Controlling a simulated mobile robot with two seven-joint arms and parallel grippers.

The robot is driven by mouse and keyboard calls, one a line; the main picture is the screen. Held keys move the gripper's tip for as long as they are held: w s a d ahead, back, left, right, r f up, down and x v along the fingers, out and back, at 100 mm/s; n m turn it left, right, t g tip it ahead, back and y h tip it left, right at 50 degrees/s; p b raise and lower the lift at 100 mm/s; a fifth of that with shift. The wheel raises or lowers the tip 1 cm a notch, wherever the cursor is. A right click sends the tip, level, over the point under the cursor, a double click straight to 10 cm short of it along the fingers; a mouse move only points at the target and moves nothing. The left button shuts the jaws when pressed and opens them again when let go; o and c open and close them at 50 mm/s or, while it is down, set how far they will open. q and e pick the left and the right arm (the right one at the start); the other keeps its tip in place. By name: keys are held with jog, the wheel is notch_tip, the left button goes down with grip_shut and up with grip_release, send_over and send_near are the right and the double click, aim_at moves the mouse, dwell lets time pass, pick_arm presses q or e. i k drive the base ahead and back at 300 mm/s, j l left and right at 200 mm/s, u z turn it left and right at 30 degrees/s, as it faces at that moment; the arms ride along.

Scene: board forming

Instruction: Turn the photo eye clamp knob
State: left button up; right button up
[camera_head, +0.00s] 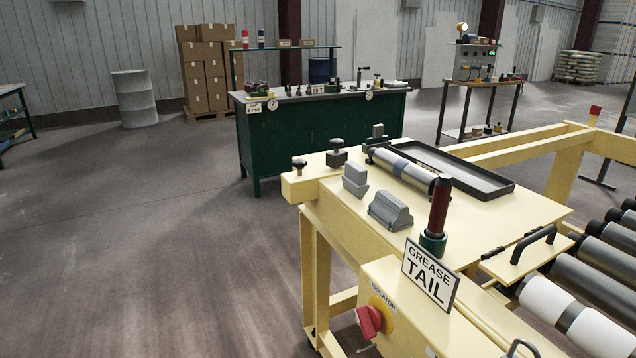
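A dark knob (299,163) stands on the left end of the yellow frame. A second dark knob (337,143) tops a small dark block (337,158) at the table's back edge. A smaller dark block (377,131) stands to its right. No label shows which knob belongs to the photo eye clamp, and no photo eye is clearly made out. Neither of my grippers is in view, and nothing touches the knobs.
The yellow table (490,228) holds grey blocks (390,211), a roller (402,169), a black tray (503,186) and a dark red cylinder (439,203). A "GREASE TAIL" sign (430,273) and red isolator switch (368,321) are in front. Conveyor rollers (595,270) lie right. Floor (150,260) at left is clear.

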aim_at(299, 164)
jog(key=k, duration=0.3)
jog(key=k+j+z, duration=0.1)
jog(key=z, duration=0.65)
jog(key=j+z, duration=1)
jog(key=j, duration=0.4)
jog(key=k+j, duration=0.1)
jog(key=j, duration=0.4)
jog(key=j+z, duration=0.15)
jog(key=j, duration=0.35)
jog(key=k+j, duration=0.15)
jog(key=j, duration=0.35)
jog(key=i+j, duration=0.25)
jog(key=i+j+z, duration=0.05)
jog(key=j, duration=0.05)
